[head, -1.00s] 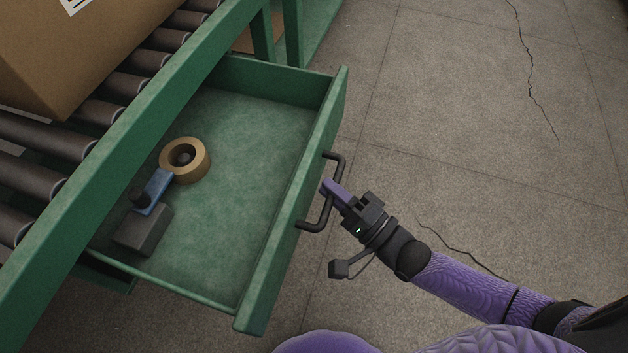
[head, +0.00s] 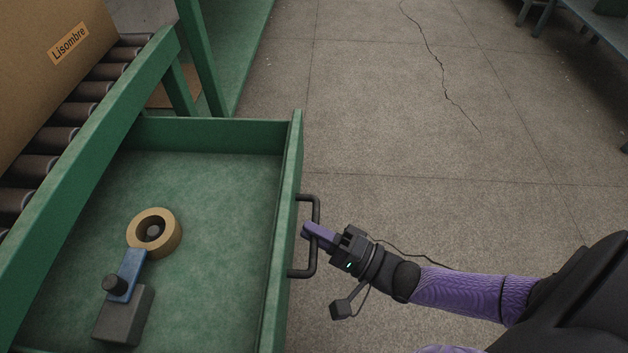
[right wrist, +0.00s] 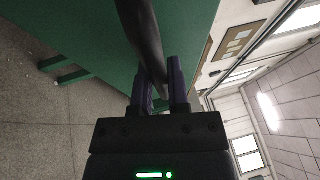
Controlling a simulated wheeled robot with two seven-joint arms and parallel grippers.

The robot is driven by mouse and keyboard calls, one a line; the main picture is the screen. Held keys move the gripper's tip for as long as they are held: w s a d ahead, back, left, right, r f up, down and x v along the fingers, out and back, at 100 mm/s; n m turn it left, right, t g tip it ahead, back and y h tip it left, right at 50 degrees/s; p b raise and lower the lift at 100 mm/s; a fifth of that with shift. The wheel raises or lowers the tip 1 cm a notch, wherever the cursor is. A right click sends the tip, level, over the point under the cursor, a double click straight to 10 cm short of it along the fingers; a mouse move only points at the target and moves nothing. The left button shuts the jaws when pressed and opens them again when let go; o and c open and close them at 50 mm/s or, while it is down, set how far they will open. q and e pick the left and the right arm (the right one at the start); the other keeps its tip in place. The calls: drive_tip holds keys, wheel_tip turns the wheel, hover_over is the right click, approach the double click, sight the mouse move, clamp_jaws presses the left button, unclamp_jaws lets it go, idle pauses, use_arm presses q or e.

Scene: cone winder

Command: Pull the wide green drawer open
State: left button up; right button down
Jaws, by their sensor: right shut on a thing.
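The wide green drawer (head: 215,137) stands pulled out from under the roller conveyor in the head view, its inside open to sight. Its front panel carries a dark bar handle (head: 316,262). My right gripper (head: 309,230) is shut on that handle, its purple fingers around the bar. In the right wrist view the handle (right wrist: 142,30) runs down between the two fingers (right wrist: 162,92), with the green drawer front (right wrist: 85,35) behind it. My left gripper is not in view.
In the drawer lie a tape roll (head: 168,244) and a tape dispenser with a blue part and grey block (head: 122,315). A cardboard box (head: 35,95) sits on the conveyor rollers (head: 45,140). The cracked floor (head: 400,130) right of the drawer is clear.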

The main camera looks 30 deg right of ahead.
drive_tip(key=c, duration=0.6)
unclamp_jaws()
drive_tip(key=p+v, duration=0.1)
drive_tip(key=v, duration=0.9)
